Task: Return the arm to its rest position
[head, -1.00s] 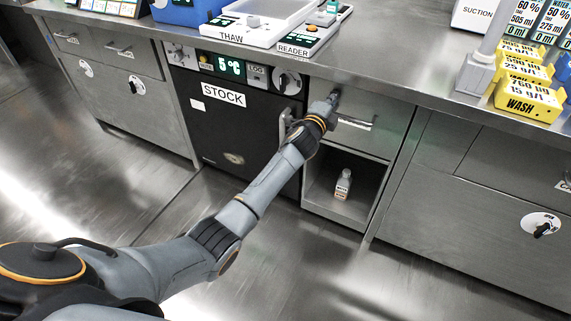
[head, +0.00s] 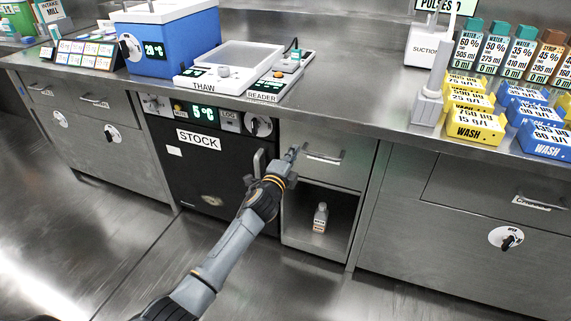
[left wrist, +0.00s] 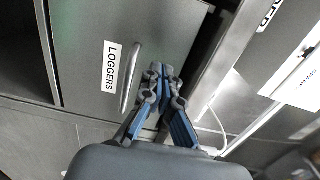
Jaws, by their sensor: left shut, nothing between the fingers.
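My left arm comes in from the lower left of the head view. Its gripper (head: 292,153) is in front of the steel drawer (head: 345,175), just left of the drawer's bar handle (head: 324,158). In the left wrist view the two fingers (left wrist: 161,72) are together with nothing between them, beside the drawer's handle (left wrist: 131,78) and apart from it in the picture. The drawer looks shut and bears a LOGGERS label (left wrist: 110,66). My right gripper is not in view.
The black STOCK fridge (head: 205,165) stands left of the drawer. A small white bottle (head: 320,217) stands in the open shelf below. The counter above holds the THAW tray (head: 230,65), the READER (head: 278,80), a blue box (head: 175,40) and yellow WASH blocks (head: 474,125). The floor in front is clear.

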